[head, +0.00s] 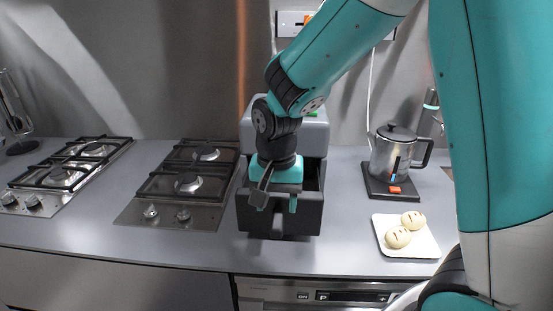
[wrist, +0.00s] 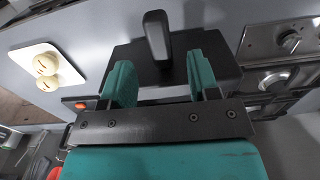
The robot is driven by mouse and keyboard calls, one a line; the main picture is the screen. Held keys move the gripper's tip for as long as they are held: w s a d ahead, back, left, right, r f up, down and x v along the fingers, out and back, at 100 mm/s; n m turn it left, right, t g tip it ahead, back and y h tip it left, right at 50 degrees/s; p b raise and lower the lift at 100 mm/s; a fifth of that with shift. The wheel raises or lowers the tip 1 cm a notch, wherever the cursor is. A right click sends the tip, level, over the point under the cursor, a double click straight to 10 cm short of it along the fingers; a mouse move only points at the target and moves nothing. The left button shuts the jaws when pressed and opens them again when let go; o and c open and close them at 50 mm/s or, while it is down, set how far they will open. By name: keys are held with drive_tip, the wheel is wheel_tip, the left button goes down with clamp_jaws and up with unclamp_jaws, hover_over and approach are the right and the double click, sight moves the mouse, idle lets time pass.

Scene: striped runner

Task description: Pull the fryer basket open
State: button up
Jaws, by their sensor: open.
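The fryer (head: 312,135) is a grey box at the back of the counter, partly hidden behind my arm. Its dark basket (head: 308,212) juts out in front, with part of its open top showing, so it stands at least partly open. My gripper (head: 275,202) is above the basket's front, pointing down, jaws open. In the wrist view, the black handle (wrist: 157,35) appears in line with the gap between the teal fingers of my gripper (wrist: 160,75), with space on both sides. I cannot tell how deep it sits between them. Nothing is held.
Two gas hobs (head: 185,182) (head: 75,172) lie left of the fryer. A steel kettle (head: 398,152) on a dark base and a white plate (head: 418,248) with two pale buns stand to the right. Bare counter shows between the basket and the plate.

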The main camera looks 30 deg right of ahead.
wheel_tip(320, 180, up, 12)
idle(0.3)
drive_tip(key=shift+f, duration=0.1)
